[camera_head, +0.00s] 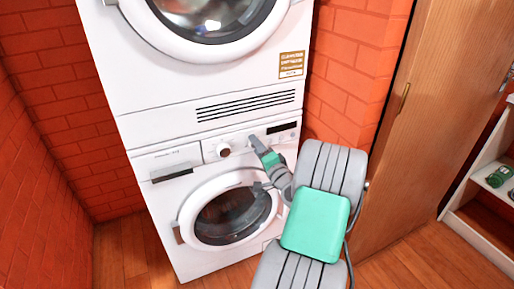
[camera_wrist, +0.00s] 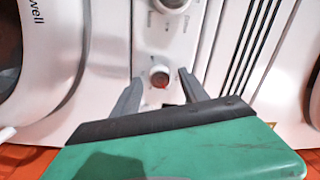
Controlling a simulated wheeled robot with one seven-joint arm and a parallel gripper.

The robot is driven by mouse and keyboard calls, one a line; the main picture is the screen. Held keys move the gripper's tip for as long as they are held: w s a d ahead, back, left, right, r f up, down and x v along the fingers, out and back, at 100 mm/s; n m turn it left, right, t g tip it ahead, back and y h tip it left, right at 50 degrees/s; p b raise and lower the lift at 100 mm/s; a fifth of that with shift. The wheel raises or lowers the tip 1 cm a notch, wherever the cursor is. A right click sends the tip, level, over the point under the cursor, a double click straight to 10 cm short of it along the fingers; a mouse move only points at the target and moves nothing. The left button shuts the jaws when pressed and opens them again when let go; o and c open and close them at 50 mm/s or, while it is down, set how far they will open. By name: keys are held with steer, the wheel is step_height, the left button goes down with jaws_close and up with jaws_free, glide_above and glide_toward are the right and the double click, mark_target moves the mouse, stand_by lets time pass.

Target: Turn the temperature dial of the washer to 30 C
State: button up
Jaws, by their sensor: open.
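The washer (camera_head: 136,166) is the lower of two stacked white machines, with a round glass door. Its panel has a larger dial (camera_head: 223,149), which also shows at the top edge of the wrist view (camera_wrist: 174,4). A smaller white knob (camera_wrist: 159,73) with a red patch sits beside small printed marks; it looks like the temperature dial, but the marks are too blurred to read. My gripper (camera_head: 252,138) is at the panel, right of the larger dial. In the wrist view my gripper (camera_wrist: 161,82) is open, one finger on each side of the small knob, gaps visible. The head view hides this knob.
The upper machine (camera_head: 147,88) stands directly above, with a dark vent grille (camera_head: 246,105) between. A drawer handle (camera_head: 172,174) is left on the washer. Orange brick walls (camera_head: 45,130) flank the machines. A wooden cabinet (camera_head: 425,130) stands right; some wooden floor (camera_head: 125,245) is clear.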

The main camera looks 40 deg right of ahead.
steer(key=v, duration=0.7)
steer(key=shift+s, duration=0.25)
steer(key=shift+a, duration=0.1)
